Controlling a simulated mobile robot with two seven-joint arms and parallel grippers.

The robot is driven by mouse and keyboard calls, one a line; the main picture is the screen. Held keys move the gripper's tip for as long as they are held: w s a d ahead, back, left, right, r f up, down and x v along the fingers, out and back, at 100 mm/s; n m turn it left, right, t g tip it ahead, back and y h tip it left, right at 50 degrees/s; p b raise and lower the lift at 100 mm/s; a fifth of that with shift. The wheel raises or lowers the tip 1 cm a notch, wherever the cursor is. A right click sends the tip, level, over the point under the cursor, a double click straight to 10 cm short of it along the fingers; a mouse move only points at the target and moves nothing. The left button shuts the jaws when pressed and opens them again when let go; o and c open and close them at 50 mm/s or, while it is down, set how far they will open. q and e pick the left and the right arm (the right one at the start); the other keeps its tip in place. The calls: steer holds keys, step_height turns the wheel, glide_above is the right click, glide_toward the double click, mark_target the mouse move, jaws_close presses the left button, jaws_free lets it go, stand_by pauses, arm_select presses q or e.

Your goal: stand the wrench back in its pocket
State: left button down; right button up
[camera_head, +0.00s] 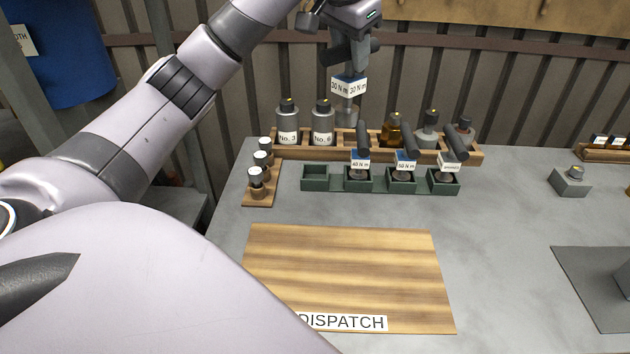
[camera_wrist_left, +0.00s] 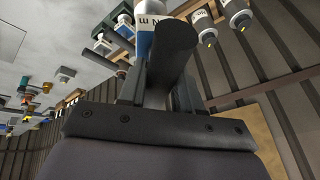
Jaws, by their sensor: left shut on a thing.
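My left gripper (camera_head: 350,30) is shut on the wrench (camera_head: 349,87), which has a dark handle and a white and blue label reading 30 N m. It hangs roughly upright, high over the back of the bench. In the left wrist view, its dark handle (camera_wrist_left: 174,48) is between the fingers (camera_wrist_left: 158,92). The green pocket row (camera_head: 334,184) stands on the bench, lower in the picture than the wrench. Its leftmost pocket (camera_head: 320,177) is empty. The other pockets hold similar labelled wrenches (camera_head: 361,158), (camera_head: 405,160), (camera_head: 450,160). My right gripper is not in view.
A wooden rack (camera_head: 300,152) with several bottles (camera_head: 322,122) stands behind the pockets. A small wooden strip (camera_head: 259,196) with capped vials is left of them. A wooden dispatch board (camera_head: 350,275) lies bare in front. A grey block (camera_head: 570,182) sits at right.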

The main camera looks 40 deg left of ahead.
arm_select(q)
steer(key=w+a+f+n+g+y, duration=0.1)
steer(key=a+n, duration=0.1)
steer(key=a, duration=0.3)
steer(key=w+a+f+n+y, duration=0.1)
steer(key=w+a+f+n, duration=0.1)
steer(key=a, duration=0.4)
step_height(320, 180, down, 19)
steer(key=shift+s+d+f, duration=0.1)
steer(key=shift+f, duration=0.15)
steer(key=c, duration=0.8)
jaws_free()
steer(key=v, duration=1.2)
steer(key=shift+s+r+b, duration=0.1)
steer(key=shift+r+b, duration=0.05)
steer(key=shift+b, duration=0.2)
